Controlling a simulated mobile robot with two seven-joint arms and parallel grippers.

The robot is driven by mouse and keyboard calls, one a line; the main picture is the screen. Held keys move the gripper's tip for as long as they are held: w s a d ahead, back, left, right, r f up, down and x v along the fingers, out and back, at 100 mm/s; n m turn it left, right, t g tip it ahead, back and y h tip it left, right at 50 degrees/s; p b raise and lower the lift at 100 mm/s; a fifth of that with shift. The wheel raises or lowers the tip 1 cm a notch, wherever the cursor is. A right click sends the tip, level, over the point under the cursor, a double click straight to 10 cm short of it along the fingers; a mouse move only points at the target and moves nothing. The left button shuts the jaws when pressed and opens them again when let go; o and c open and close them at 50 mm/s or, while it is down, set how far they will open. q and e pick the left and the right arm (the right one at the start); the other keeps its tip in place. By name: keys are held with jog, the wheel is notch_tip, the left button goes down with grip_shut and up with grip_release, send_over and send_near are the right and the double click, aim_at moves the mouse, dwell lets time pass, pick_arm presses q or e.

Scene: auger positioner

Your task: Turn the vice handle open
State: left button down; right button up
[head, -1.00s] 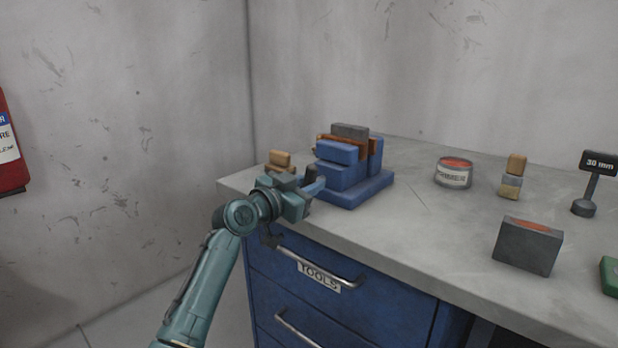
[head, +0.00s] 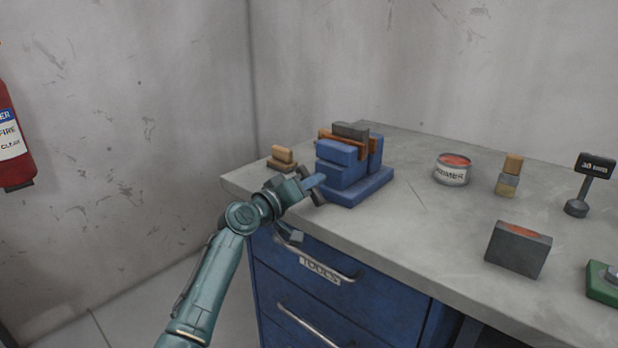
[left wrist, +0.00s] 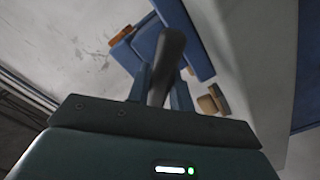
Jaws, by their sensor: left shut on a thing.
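The blue vice (head: 340,172) stands at the left end of the bench, with a grey block (head: 350,131) and orange-brown jaw pieces at its top. My left gripper (head: 308,188) is at the vice's front left side. In the left wrist view, a dark bar, the vice handle (left wrist: 171,48), runs between the two fingers (left wrist: 159,88), and the gripper is shut on it. The blue vice also shows behind it (left wrist: 185,30). In the head view the gripper hides part of the handle. My right gripper is out of view.
Wooden blocks (head: 282,158) lie left of the vice. A primer tin (head: 453,170), stacked blocks (head: 510,175), a 30 mm sign (head: 594,167) and a grey block (head: 518,250) stand to the right. The drawer handle (head: 315,262) sticks out below my gripper.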

pick_arm(q)
jog(key=shift+n, duration=0.5)
jog(key=shift+n+p, duration=0.65)
jog(key=shift+n, duration=0.35)
jog(key=n+p, duration=0.1)
jog(key=n, duration=0.2)
jog(key=shift+f+p, duration=0.1)
jog(key=shift+p, duration=0.25)
jog(key=n+p, duration=0.1)
jog(key=n, duration=0.1)
jog(key=shift+n, duration=0.4)
jog(key=shift+f+n, duration=0.1)
jog(key=shift+n, duration=0.2)
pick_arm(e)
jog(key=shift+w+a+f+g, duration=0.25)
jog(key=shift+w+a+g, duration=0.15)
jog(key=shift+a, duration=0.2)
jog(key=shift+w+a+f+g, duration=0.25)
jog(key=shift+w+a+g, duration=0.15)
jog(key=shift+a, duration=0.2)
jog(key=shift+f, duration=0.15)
